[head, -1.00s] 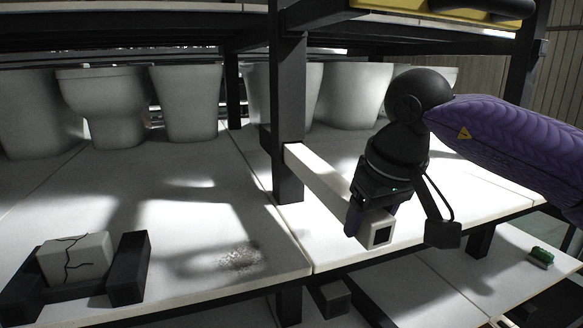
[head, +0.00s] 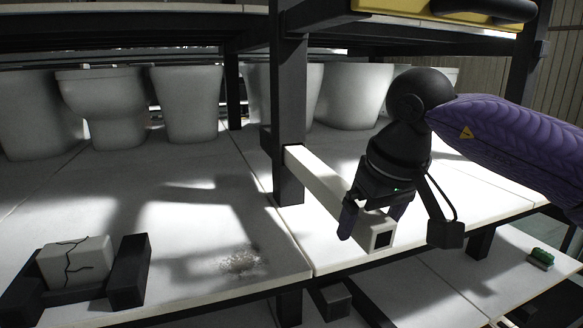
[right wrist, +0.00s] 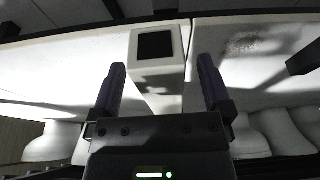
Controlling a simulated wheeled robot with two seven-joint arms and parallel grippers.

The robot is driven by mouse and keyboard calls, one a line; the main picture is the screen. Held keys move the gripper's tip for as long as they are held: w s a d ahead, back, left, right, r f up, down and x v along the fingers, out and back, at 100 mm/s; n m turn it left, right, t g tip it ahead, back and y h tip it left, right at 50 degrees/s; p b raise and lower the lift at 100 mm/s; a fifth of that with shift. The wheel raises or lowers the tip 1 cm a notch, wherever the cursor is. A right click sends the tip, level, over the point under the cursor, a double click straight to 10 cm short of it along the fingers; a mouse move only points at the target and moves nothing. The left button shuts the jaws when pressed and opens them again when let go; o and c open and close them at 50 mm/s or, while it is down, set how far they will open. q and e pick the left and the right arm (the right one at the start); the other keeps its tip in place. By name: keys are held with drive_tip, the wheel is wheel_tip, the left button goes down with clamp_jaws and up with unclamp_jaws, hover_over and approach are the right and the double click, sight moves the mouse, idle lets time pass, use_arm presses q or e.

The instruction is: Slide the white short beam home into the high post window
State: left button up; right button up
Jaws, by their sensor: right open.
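The white short beam (head: 325,182) is a square hollow bar with a dark opening in its near end. It slants from the dark upright post (head: 288,120) toward me, and its far end meets the post. How deep it sits in the post window I cannot tell, as the window itself is hidden. My right gripper (head: 373,220) is open, with one finger on each side of the beam near its near end. In the right wrist view the beam (right wrist: 158,75) lies between the two spread fingers, with gaps on both sides. My left gripper is not in view.
A cracked white block (head: 78,262) sits in a dark holder (head: 128,272) at the front left of the white deck (head: 190,225). White toilet bowls (head: 105,110) stand along the back. A yellow item (head: 430,12) lies overhead. A green object (head: 541,257) lies lower right.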

drive_tip(key=shift+p+v, duration=0.4)
drive_tip(key=shift+v, duration=2.75)
